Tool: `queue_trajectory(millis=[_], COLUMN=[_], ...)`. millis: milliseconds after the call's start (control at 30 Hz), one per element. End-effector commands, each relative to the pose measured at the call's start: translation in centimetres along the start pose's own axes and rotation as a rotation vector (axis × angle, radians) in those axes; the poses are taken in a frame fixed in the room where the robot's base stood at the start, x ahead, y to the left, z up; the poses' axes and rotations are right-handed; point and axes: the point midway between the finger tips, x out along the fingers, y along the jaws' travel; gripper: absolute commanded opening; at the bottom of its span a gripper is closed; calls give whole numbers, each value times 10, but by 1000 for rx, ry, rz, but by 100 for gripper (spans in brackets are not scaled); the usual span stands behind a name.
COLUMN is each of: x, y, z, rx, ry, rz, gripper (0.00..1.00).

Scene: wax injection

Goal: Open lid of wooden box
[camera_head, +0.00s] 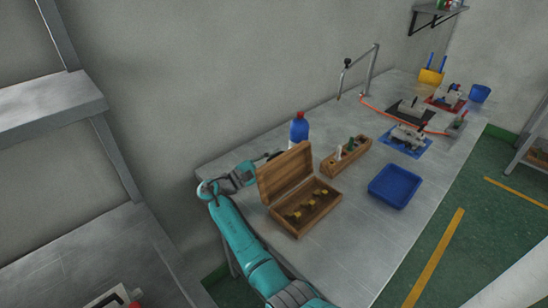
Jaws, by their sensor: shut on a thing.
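The wooden box (297,231) stands near the left end of the grey metal table. Its lid (284,171) is raised and tilted up at the back left side. Several dark and yellowish pieces lie inside the box. My teal arm reaches in from the bottom of the picture to the left of the box. My gripper (268,158) is at the upper left edge of the lid, partly hidden behind it. It appears shut on the lid, though the fingertips are too small and covered to make out clearly.
A blue bottle (299,129) stands behind the lid. A wooden holder with small tools (347,158) and a blue tray (395,186) are to the right. Fixtures (410,138) and an upright metal stand (372,72) are further back. The table front right of the box is clear.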

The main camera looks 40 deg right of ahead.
Motion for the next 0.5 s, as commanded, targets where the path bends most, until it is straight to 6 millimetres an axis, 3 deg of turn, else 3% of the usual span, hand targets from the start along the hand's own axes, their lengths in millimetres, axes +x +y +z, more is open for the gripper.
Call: queue_trajectory(millis=[200,500], x=[7,8], y=[-3,-4], z=[18,19], rx=[151,166], ry=[-2,-2], rz=[-62,-68], gripper=[0,0])
